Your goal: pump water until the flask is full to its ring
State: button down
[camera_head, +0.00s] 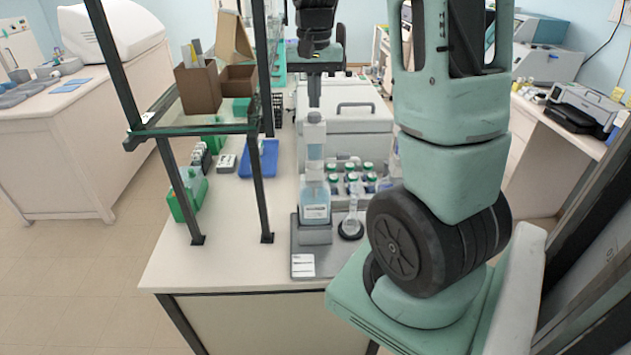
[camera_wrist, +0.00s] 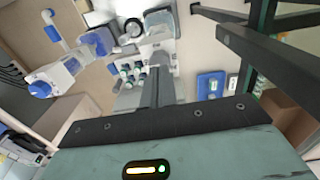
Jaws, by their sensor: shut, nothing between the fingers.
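A pump dispenser (camera_head: 314,150) with a pale blue water bottle (camera_head: 316,205) stands on a grey base near the bench's front. A small clear flask (camera_head: 351,222) stands just right of it on a dark round rest; its water level is too small to read. The dark rest also shows in the wrist view (camera_wrist: 133,27). My gripper (camera_head: 314,102) points straight down above the dispenser's white top, shut and empty. Whether the fingertips touch the top cannot be told. In the wrist view my gripper (camera_wrist: 153,75) covers part of the dispenser.
Several dark-capped bottles (camera_head: 350,178) stand behind the flask, before a white lidded box (camera_head: 345,120). A shelf frame (camera_head: 190,130) with brown boxes rises at the left. A blue tray (camera_head: 258,160) and green rack (camera_head: 188,200) lie under it. A white card (camera_head: 302,265) lies in front.

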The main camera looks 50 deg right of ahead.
aim_at(315, 114)
jog(key=shift+f, duration=0.15)
jog(key=shift+f+b, duration=1.95)
jog(key=shift+f, duration=0.85)
jog(key=shift+s, duration=0.1)
jog(key=shift+r+p, duration=2.7)
jog(key=shift+r, duration=0.25)
jog(key=shift+f, duration=0.15)
jog(key=shift+f+b, duration=1.95)
jog(key=shift+f, duration=0.95)
